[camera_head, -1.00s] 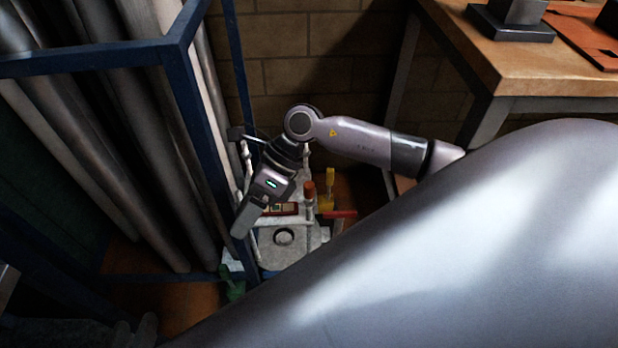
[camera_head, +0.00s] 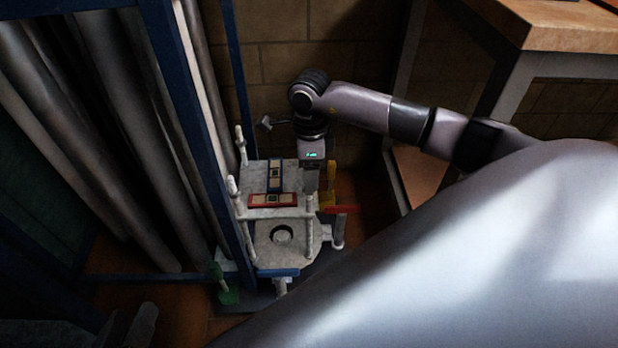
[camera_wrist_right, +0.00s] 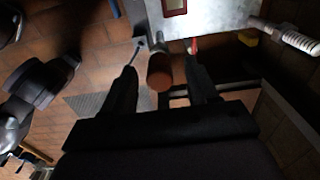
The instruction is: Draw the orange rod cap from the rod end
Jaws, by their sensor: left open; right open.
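The orange rod cap (camera_wrist_right: 158,76) is a short brownish-orange cylinder on the end of a grey rod (camera_wrist_right: 154,44) in the right wrist view. My right gripper (camera_wrist_right: 161,70) is open, with one finger on each side of the cap; I cannot tell whether either finger touches it. In the head view my right gripper (camera_head: 311,188) points down at the right side of the grey flange assembly (camera_head: 262,238) and hides the cap. My left gripper (camera_head: 128,326) is a dark, open shape at the lower left, well away from the assembly.
A red-framed module (camera_head: 272,200) and a blue one (camera_head: 275,174) lie on the upper plate. A red handle (camera_head: 341,209) and a yellow part (camera_head: 331,178) are close to the right gripper. Blue frame posts (camera_head: 183,110) and large pipes stand left; a workbench (camera_head: 540,25) stands right.

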